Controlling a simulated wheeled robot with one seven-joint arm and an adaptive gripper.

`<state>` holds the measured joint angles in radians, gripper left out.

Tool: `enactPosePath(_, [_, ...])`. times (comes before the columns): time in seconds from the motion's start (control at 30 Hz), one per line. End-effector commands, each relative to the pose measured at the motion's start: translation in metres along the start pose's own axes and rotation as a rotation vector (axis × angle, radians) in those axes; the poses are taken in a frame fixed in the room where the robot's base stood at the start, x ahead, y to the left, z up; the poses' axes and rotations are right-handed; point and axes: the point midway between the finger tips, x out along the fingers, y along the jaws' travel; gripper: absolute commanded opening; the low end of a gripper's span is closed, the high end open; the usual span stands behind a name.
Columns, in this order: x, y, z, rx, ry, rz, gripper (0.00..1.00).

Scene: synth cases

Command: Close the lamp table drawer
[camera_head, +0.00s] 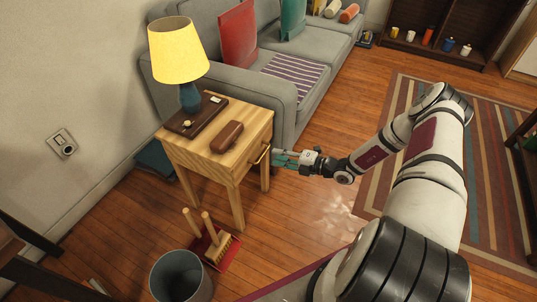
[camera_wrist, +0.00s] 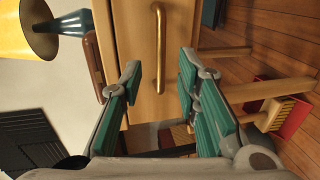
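The lamp table (camera_head: 196,150) is light wood, with its drawer front on the side facing my gripper. In the wrist view the drawer front (camera_wrist: 140,85) fills the middle, with a brass handle (camera_wrist: 157,48) running upright in that picture; the handle also shows in the head view (camera_head: 262,154). I cannot tell how far the drawer stands out. My gripper (camera_head: 279,158) is just right of the drawer front. In the wrist view my gripper (camera_wrist: 160,80) has its teal finger pads wide apart, with nothing between them. The handle lies ahead of the fingers, apparently untouched.
On the tabletop are a yellow-shaded lamp (camera_head: 179,52), a dark tray (camera_head: 196,117) and a brown case (camera_head: 226,137). The grey sofa (camera_head: 262,85) stands behind. A bucket (camera_head: 180,276) and a brush on a red dustpan (camera_head: 219,250) are on the floor in front. Floor right of the table is clear.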

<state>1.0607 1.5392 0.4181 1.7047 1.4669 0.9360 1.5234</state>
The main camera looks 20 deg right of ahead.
Motion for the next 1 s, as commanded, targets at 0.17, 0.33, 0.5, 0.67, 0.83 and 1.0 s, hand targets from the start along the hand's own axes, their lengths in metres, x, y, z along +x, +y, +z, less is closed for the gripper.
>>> enactPosePath(0.17, [-0.030, 0.000, 0.001, 0.000, -0.002, -0.001, 0.30])
enactPosePath(0.33, [-0.044, 0.001, 0.000, 0.001, 0.000, 0.001, 0.30])
enactPosePath(0.5, [-0.047, 0.000, 0.000, 0.001, 0.000, 0.001, 0.30])
enactPosePath(0.67, [-0.046, 0.000, 0.000, 0.001, 0.000, 0.001, 0.30])
enactPosePath(0.83, [-0.046, 0.000, 0.000, 0.001, 0.000, 0.001, 0.30])
enactPosePath(1.0, [-0.046, 0.006, -0.001, -0.025, 0.014, -0.002, 0.30])
